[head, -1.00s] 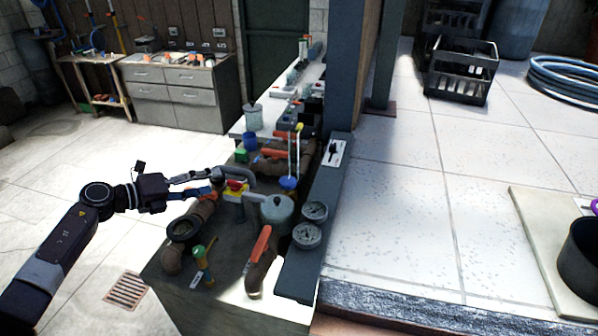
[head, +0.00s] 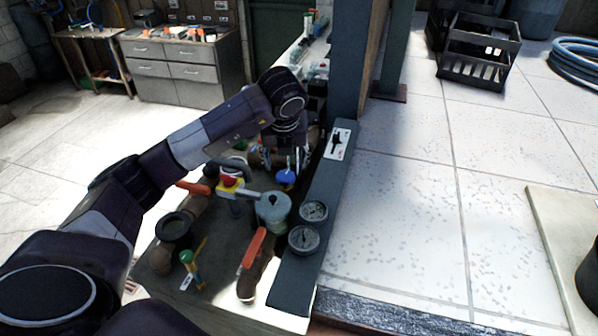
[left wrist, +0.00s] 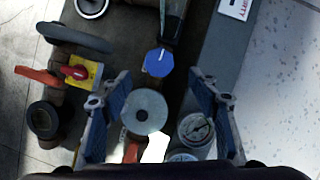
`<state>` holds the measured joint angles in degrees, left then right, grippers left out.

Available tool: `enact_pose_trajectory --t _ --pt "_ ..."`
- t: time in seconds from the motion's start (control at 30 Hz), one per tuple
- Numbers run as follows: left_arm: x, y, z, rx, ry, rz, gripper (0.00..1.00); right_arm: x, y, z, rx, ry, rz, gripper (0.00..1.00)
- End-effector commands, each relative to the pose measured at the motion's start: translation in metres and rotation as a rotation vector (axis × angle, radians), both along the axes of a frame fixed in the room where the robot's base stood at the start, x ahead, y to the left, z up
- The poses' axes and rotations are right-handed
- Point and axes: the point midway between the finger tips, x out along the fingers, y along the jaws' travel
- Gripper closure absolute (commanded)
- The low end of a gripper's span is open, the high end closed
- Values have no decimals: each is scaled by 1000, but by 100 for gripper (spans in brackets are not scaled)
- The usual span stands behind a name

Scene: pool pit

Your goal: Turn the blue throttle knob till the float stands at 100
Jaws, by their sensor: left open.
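The blue throttle knob (head: 286,177) sits low among the pipes, just below my left gripper (head: 287,158) in the head view. In the left wrist view the knob (left wrist: 159,62) shows from above, with a pale line on its top. It lies between the lines of the two spread fingers and a little beyond their tips. My left gripper (left wrist: 160,85) is open and empty, pointing down. The float tube (left wrist: 173,18) rises behind the knob. My arm hides most of it in the head view, and the float and its scale cannot be read. My right gripper is not in view.
A grey canister (head: 273,208), two dial gauges (head: 314,211), a red-yellow switch (head: 229,185) and an orange-handled valve (head: 252,250) crowd around the knob. A dark blue post (head: 357,60) stands behind. The tiled ledge (head: 420,230) at right is largely clear.

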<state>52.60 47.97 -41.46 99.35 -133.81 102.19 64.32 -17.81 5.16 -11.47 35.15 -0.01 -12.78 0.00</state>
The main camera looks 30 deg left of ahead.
Motion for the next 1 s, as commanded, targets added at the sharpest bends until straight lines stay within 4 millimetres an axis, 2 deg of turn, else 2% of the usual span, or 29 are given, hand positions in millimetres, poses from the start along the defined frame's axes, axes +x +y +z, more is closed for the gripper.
enact_pose_trajectory --t 0.17,0.3,0.5,0.87,1.0 --pt "5 6 -18 5 6 4 45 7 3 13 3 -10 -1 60" --pt "13 11 -39 4 7 4 45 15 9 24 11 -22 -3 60" --pt "21 16 -63 2 3 2 45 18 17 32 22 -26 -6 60" --pt "24 17 -71 3 1 0 45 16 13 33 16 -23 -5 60" --pt "24 17 -71 2 0 0 59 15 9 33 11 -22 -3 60"
